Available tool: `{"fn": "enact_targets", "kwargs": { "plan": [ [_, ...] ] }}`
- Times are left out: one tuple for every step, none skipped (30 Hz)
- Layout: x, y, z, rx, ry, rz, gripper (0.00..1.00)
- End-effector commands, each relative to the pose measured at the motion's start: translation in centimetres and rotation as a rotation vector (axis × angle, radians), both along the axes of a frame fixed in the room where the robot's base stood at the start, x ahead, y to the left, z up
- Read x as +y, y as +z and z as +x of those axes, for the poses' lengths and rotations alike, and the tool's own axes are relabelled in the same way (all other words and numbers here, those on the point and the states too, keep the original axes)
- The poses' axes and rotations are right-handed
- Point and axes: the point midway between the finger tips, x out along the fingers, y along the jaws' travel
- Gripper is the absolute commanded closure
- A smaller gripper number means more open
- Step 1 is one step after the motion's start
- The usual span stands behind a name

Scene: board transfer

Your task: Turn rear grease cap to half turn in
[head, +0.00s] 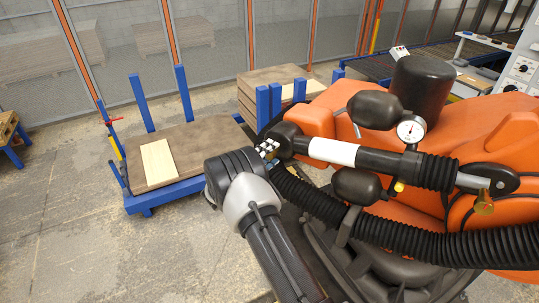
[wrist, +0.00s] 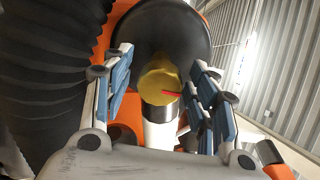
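A gold grease cap (wrist: 158,80) with a red mark pointing right sits before a dark round joint end (wrist: 165,28) in the wrist view. My gripper (wrist: 163,68) is open, with one blue-padded finger on each side of the cap and visible gaps between. In the head view my gripper (head: 268,149) is at the left end of the white-and-black cylinder (head: 332,151); the cap there is hidden. Another gold cap (head: 484,206) hangs below the cylinder's right end. I cannot tell from looks alone which is the rear one.
The orange machine body (head: 505,140) fills the right, with a ribbed black hose (head: 420,243) and a pressure gauge (head: 410,130) close to the cylinder. A blue-framed cart (head: 190,188) with a pale board (head: 158,160) stands at left. The floor at lower left is clear.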

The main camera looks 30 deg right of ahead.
Motion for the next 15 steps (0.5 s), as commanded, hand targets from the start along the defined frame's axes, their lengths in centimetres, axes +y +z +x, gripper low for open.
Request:
{"fn": "enact_targets", "kwargs": {
  "plan": [
    [0.01,-0.01,0.00,0.000,0.000,0.000,0.51],
    [0.01,-0.01,0.00,0.000,0.000,0.000,0.53],
    [0.02,0.00,-0.01,0.000,0.000,0.000,0.55],
    [0.01,0.00,-0.02,0.000,0.000,0.000,0.57],
    [0.01,0.00,-0.02,0.000,0.000,0.000,0.59],
    [0.01,-0.01,-0.02,0.000,0.000,0.000,0.62],
    [0.01,0.00,-0.02,0.000,0.000,0.000,0.64],
    [0.01,0.00,-0.02,0.000,0.000,0.000,0.66],
    [0.01,0.00,-0.02,0.000,0.000,0.000,0.69],
    [0.01,0.00,-0.02,0.000,0.000,0.000,0.71],
    [0.01,0.00,-0.02,0.000,0.000,0.000,0.73],
    [0.01,0.00,-0.02,0.000,0.000,0.000,0.76],
    [0.01,0.00,-0.02,0.000,0.000,0.000,0.78],
    [0.02,0.00,-0.02,0.000,0.000,0.000,0.80],
    [0.02,0.00,-0.02,0.000,0.000,0.000,0.82]
  ]
}}
